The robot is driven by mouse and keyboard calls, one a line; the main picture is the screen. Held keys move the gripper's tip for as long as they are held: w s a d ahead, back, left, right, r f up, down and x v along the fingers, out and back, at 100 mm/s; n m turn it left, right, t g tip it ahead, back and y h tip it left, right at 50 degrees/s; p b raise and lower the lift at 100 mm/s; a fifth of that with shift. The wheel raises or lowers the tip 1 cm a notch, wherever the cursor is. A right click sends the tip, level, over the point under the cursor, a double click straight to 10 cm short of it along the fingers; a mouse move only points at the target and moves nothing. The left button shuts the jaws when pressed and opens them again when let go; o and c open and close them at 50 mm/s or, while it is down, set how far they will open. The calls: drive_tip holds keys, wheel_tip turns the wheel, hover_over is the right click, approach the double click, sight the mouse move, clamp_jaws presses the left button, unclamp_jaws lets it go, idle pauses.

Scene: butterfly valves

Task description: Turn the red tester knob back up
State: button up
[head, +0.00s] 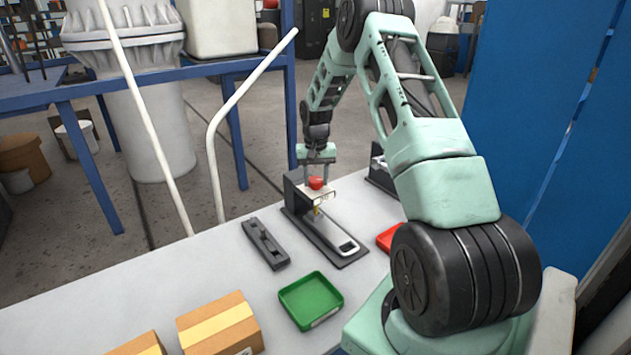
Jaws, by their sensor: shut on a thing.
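The fingertips are small in the picture, and the knob's turn angle cannot be read. A light lever-like piece with a looped end (335,236) lies along the base plate in front of the tester.
A dark narrow fixture (265,244) lies left of the tester. A green tray (311,300) and cardboard boxes (220,325) are nearer. A red tray (390,238) lies to the right, partly behind my arm. Another dark device (381,171) stands behind my arm. The left bench surface (140,290) is clear.

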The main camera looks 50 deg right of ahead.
sight(317, 180)
drive_tip(key=n+b, duration=0.1)
drive_tip(key=n, duration=0.3)
drive_tip(key=shift+d, duration=0.1)
drive_tip(key=shift+n, duration=2.1)
drive_tip(key=shift+d, duration=0.1)
drive_tip(key=o, duration=1)
drive_tip(key=shift+c, duration=0.2)
wheel_tip(317, 180, up, 18)
drive_tip(key=b, duration=0.4)
drive_tip(key=shift+f+b, duration=0.25)
drive_tip(key=shift+b, duration=0.15)
